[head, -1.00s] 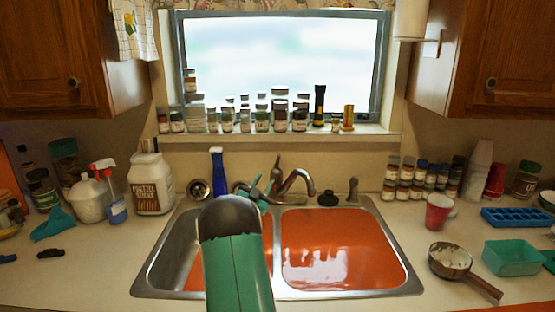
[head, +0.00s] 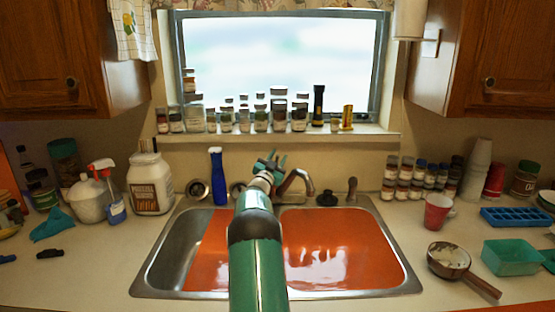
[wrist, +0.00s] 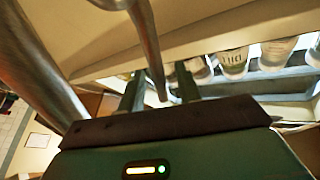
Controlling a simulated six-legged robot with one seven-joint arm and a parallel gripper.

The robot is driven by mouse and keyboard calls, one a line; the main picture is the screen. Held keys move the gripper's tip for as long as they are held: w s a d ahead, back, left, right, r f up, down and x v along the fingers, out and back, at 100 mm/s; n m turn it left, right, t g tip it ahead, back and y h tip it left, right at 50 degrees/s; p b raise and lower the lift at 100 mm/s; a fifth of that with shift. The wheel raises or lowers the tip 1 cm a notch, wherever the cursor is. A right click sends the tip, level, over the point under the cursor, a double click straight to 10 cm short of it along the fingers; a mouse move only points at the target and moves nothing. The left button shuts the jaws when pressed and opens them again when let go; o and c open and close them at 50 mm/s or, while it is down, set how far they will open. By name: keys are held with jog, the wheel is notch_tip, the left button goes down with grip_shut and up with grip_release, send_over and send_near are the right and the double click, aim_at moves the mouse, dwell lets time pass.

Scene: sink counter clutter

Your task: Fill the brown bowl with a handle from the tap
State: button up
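The brown bowl with a handle (head: 449,258) stands on the counter right of the sink, its handle pointing toward the lower right. Its inside looks pale. The tap (head: 299,178) rises behind the double sink, its spout curving over toward the right basin; no water stream shows. My gripper (head: 271,160) is at the tap, its fingers raised and apart, and my arm hides part of the tap base. In the wrist view my fingers (wrist: 158,90) are spread, with a thin metal bar (wrist: 148,45) lying across the gap between them; whether it touches them I cannot tell.
Jars line the window sill (head: 280,134) above. A red cup (head: 437,211), a teal tub (head: 512,257) and a blue ice tray (head: 517,218) surround the bowl. The right basin (head: 335,250) is clear.

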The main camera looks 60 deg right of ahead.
grip_shut()
jog(key=shift+w+d+r+n+y, duration=0.25)
jog(key=shift+r+n+y, duration=0.15)
jog(key=shift+y, duration=0.1)
jog(key=shift+w+d, duration=0.1)
jog(key=shift+d, duration=0.1)
grip_release()
jog(key=shift+a, duration=0.1)
